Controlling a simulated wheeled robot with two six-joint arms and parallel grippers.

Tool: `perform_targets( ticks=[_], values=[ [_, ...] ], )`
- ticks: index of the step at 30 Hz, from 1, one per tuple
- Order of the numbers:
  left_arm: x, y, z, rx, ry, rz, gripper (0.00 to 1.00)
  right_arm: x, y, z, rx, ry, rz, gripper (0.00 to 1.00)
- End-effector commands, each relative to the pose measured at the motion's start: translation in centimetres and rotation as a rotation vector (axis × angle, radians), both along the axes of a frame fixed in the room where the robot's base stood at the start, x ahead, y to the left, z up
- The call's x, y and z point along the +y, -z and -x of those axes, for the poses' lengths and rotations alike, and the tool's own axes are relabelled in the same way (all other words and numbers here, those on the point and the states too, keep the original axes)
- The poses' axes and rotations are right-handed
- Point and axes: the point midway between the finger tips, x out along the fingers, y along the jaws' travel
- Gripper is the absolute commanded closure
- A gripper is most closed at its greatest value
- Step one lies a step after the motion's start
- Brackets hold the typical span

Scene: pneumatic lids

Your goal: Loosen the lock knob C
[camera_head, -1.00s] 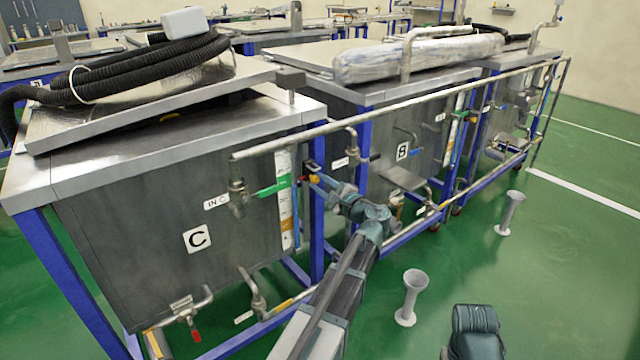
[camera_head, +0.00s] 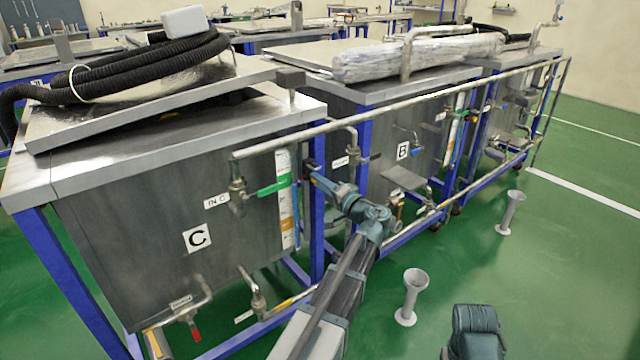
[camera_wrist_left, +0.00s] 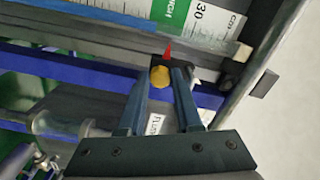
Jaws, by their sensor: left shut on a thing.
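The lock knob C is a small yellow round knob (camera_wrist_left: 160,77) beside a red pointer (camera_wrist_left: 167,52) in the left wrist view. It sits at the edge of the level scale (camera_wrist_left: 205,18). My left gripper (camera_wrist_left: 161,74) has one finger on each side of the knob and is shut on it. In the head view my left gripper (camera_head: 311,169) reaches to the right edge of the tank marked C (camera_head: 140,225), by the scale strip (camera_head: 287,215). There the fingers hide the knob.
A green-handled valve (camera_head: 273,188) is just left of the gripper. A long pipe (camera_head: 400,102) runs above it, and a blue frame post (camera_head: 317,235) stands below. Two grey funnel-shaped stands (camera_head: 408,300) (camera_head: 509,212) are on the green floor, which is otherwise open at right.

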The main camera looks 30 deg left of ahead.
Motion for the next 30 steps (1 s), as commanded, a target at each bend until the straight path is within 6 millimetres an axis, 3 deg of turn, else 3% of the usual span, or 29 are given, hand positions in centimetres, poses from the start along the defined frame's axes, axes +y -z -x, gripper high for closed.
perform_targets(
  ticks=[12,29,30],
  values=[
    [-0.02,0.03,0.02,-0.166,0.000,0.068,1.00,-0.01,0.05,0.00,0.000,0.000,0.000,0.50],
    [-0.01,0.04,0.01,-0.190,0.000,0.079,1.00,-0.01,0.05,0.00,0.000,0.000,0.000,0.50],
    [-0.01,0.04,0.01,-0.190,0.000,0.079,0.65,-0.01,0.05,0.00,0.000,0.000,0.000,0.50]
  ],
)
